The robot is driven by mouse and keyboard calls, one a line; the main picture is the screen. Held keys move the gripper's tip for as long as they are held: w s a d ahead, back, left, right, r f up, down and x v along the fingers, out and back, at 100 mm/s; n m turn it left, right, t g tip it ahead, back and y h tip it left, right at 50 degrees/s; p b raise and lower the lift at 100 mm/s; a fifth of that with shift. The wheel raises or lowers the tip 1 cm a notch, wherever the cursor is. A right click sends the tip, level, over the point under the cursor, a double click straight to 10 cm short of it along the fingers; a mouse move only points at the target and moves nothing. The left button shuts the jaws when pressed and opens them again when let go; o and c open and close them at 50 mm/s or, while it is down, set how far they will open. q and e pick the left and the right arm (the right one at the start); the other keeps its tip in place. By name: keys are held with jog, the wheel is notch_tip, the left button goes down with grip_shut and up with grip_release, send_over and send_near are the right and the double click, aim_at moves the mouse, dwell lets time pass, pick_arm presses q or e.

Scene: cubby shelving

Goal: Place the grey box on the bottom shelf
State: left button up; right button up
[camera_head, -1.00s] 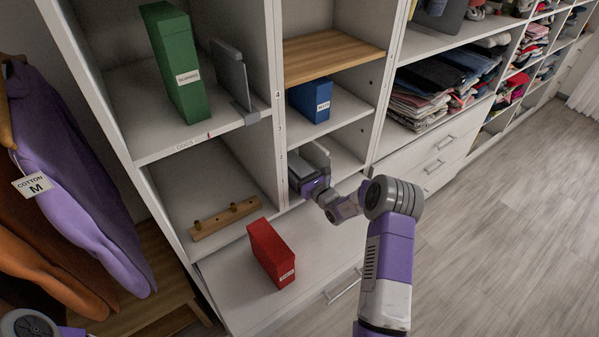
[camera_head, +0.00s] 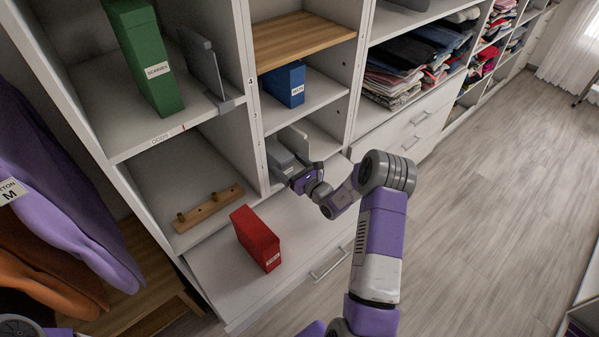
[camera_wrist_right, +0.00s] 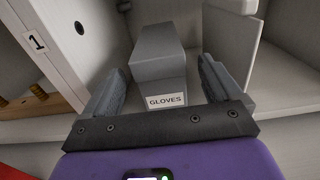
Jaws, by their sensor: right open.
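The grey box (camera_head: 280,157), labelled GLOVES, stands in the bottom cubby of the middle column. It also shows in the right wrist view (camera_wrist_right: 160,57), upright with its label facing me. My right gripper (camera_head: 296,176) is at the mouth of that cubby. In the right wrist view its two fingers (camera_wrist_right: 162,75) are apart, one on each side of the box's near end, with gaps visible. The bottom shelf board (camera_wrist_right: 283,92) shows beside the box. My left gripper is out of view.
A grey bookend (camera_wrist_right: 233,45) stands right of the box. A red box (camera_head: 256,238) sits on the ledge below. A blue box (camera_head: 284,84) is one shelf up and a green box (camera_head: 143,55) upper left. A wooden peg rack (camera_head: 209,208) lies left. The floor at right is clear.

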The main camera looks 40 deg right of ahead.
jog(key=s, duration=0.6)
jog(key=shift+d+p, duration=0.2)
jog(key=shift+p, duration=0.2)
